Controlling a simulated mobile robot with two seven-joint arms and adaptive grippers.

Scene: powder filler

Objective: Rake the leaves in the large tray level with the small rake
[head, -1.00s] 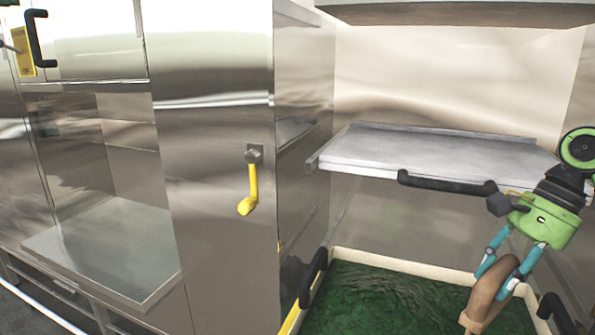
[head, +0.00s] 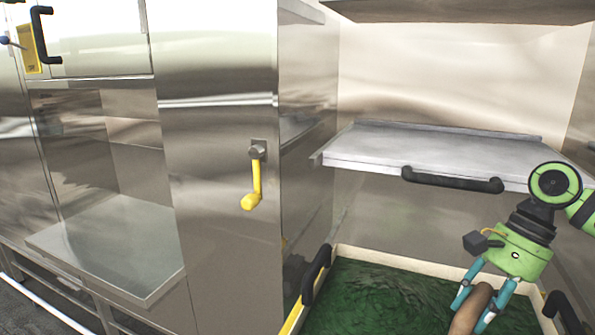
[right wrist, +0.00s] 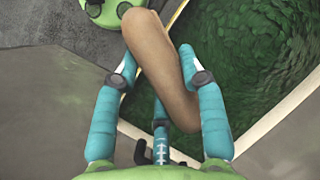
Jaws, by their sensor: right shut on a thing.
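The large tray (head: 400,259) has a pale rim and holds dark green leaves (head: 375,292) with a slightly uneven surface. It stands at the lower right of the head view and is cut off by the bottom edge. My right gripper (head: 473,312) is shut on the brown handle of the small rake (head: 464,322), over the right part of the tray. In the right wrist view the thick brown handle (right wrist: 168,62) lies between the teal fingers, with the leaves (right wrist: 240,50) at the right. The rake's head is out of sight. My left gripper is not in view.
A steel shelf (head: 440,153) with a black handle (head: 452,180) overhangs the back of the tray. Black handles (head: 316,273) flank the tray. A steel cabinet wall with a yellow crank (head: 252,190) stands left of it. The left part of the tray is clear.

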